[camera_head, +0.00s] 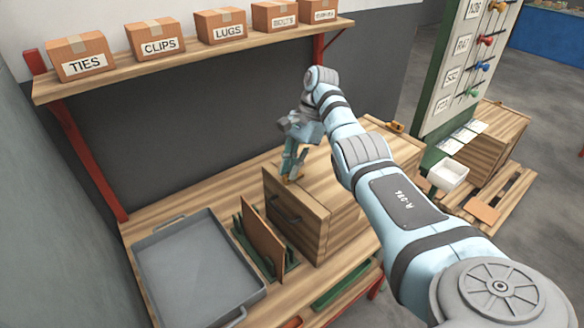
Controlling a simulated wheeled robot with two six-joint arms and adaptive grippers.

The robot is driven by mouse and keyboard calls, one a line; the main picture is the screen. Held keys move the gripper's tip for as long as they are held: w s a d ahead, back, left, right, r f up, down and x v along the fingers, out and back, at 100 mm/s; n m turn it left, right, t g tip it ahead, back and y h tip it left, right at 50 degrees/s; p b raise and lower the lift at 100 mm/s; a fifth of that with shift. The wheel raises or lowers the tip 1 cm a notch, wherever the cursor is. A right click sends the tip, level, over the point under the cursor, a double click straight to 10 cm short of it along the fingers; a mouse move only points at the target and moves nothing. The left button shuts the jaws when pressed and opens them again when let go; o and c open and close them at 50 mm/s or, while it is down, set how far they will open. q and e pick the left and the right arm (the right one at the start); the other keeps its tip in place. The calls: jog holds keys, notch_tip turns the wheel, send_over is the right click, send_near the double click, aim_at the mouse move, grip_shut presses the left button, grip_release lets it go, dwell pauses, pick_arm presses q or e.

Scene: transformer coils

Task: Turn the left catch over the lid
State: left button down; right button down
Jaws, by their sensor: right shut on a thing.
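The wooden box (293,222) stands on the bench with a dark handle on its front-left face. Its flat lid (330,180) is on top. My right gripper (292,177) points down at the left end of the lid and is shut on the left catch (300,177), a small orange piece that the fingers mostly hide. I cannot tell which way the catch is turned. Another orange catch (395,127) shows at the far right end of the box. My right arm covers part of the lid and the box's right side. My left gripper is not in view.
A grey metal tray (150,246) lies on the bench at the left. A brown panel (262,232) stands upright in a green rack between tray and box. A shelf (200,60) with several labelled cartons runs above. A green tag board (455,75) stands at the right.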

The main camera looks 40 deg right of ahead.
jog(key=shift+f, duration=0.1)
jog(key=c, duration=1.7)
grip_release()
